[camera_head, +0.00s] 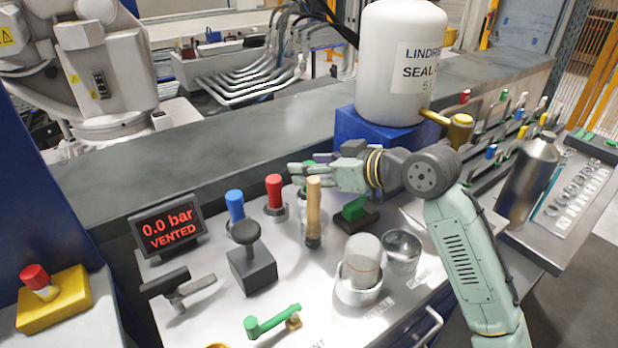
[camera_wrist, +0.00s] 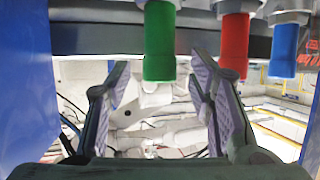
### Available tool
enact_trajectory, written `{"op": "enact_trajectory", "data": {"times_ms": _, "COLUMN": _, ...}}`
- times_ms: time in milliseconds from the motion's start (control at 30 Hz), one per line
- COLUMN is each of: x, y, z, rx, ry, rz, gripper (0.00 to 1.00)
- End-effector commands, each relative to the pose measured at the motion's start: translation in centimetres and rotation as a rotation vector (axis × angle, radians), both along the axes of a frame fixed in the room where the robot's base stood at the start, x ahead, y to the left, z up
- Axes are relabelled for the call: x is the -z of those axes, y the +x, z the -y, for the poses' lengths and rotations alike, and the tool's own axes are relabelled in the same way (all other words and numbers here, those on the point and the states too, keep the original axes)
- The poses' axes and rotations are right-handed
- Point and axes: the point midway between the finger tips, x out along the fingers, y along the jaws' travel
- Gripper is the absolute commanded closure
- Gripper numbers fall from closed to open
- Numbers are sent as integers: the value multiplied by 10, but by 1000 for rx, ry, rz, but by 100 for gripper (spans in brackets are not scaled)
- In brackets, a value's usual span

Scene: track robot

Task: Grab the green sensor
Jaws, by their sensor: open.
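The green sensor (camera_wrist: 160,42) is a green cylinder. In the wrist view, it hangs from the top of the picture, between and beyond my two finger pads, and neither pad visibly touches it. My gripper is open and empty, level with the sensor row above the panel. It also shows in the wrist view (camera_wrist: 168,98). The red sensor (camera_head: 274,190) and blue sensor (camera_head: 235,205) stand upright to the left in the head view.
A wooden-handled tool (camera_head: 314,195) stands upright in a clear holder just in front of my fingers. A white tank (camera_head: 395,70) stands behind my wrist.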

Motion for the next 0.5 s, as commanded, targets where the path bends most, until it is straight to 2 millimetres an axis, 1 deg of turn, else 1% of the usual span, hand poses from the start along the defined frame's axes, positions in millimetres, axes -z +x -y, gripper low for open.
{"op": "enact_trajectory", "data": {"times_ms": 100, "x": 3, "y": 6, "z": -8, "rx": 0, "ry": 0, "rz": 0, "gripper": 52}}
{"op": "enact_trajectory", "data": {"times_ms": 333, "x": 6, "y": 8, "z": -9, "rx": 1, "ry": 1, "rz": 1, "gripper": 52}}
{"op": "enact_trajectory", "data": {"times_ms": 367, "x": 6, "y": 8, "z": -9, "rx": 1, "ry": 1, "rz": 1, "gripper": 52}}
{"op": "enact_trajectory", "data": {"times_ms": 500, "x": 5, "y": 8, "z": -9, "rx": 1, "ry": 1, "rz": 1, "gripper": 62}}
